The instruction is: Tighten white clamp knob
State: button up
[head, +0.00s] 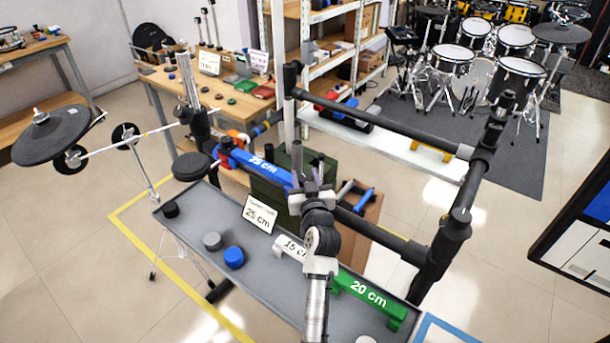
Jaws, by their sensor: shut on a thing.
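My gripper (315,178) is in the middle of the head view, shut, at the near side of the black tube rack (380,125). It is beside the rack's left upright and the lower bar. The gripper and wrist cover most of what is between the fingers. A small pale part shows there, which fits the white clamp knob, but its outline and its seat on the clamp are hidden. I cannot tell how far the knob is turned.
A blue "25 cm" bar (262,168) is behind. A cymbal pad (52,134) stands left.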

jog(key=shift+m+h, duration=1)
jog(key=shift+h, duration=0.5)
jog(key=m+h+b, duration=0.1)
jog(key=h, duration=0.1)
jog(key=shift+f+m+h+b, duration=0.15)
jog(key=shift+m+h+b, duration=0.15)
jog(key=shift+b, duration=0.05)
jog(key=m+h+b, duration=0.1)
jog(key=h+b, duration=0.1)
jog(key=b, duration=0.2)
jog(key=m+g+h+b, duration=0.1)
jog(key=m+h+b, duration=0.1)
jog(key=h+b, duration=0.1)
jog(key=shift+f+b, duration=0.2)
jog(key=shift+b, duration=0.45)
jog(key=m+g+h+b, duration=0.1)
jog(key=b, duration=0.1)
jog(key=m+g+h+b, duration=0.1)
jog(key=m+h+b, duration=0.1)
jog(key=b, duration=0.1)
jog(key=shift+r+h, duration=0.15)
jog(key=shift+h, duration=0.15)
jog(key=shift+d+r+m+g+h+b, duration=0.1)
jog(key=shift+r+m+g+h+b, duration=0.1)
jog(key=shift+m+g+h+b, duration=0.85)
jog(key=o, duration=1)
